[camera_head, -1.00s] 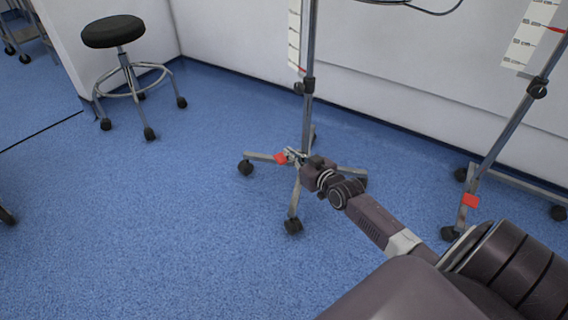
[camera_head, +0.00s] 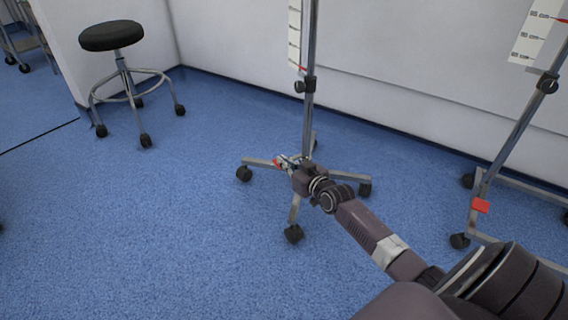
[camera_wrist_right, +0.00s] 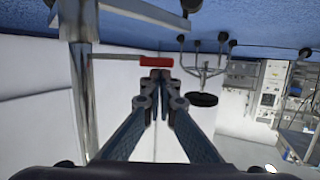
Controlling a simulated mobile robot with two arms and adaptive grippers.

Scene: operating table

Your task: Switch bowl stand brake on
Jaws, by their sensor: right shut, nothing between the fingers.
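A metal stand with an upright pole (camera_head: 309,120) and a wheeled base stands near the wall in the head view; no bowl shows on it. A small red brake lever (camera_head: 277,163) sits low on its base, partly covered by my right gripper (camera_head: 284,161). In the right wrist view the red lever (camera_wrist_right: 155,61) sticks out sideways from the stand's post (camera_wrist_right: 83,95). My right gripper (camera_wrist_right: 155,76) is shut and empty, its tips right at the lever; I cannot tell whether they touch. My left gripper is out of view.
A second wheeled stand (camera_head: 514,135) with its own red lever (camera_head: 480,206) is at the right. A black-topped stool (camera_head: 111,36) stands at the upper left. The wall is close behind the stands. The blue floor (camera_head: 150,230) at left is clear.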

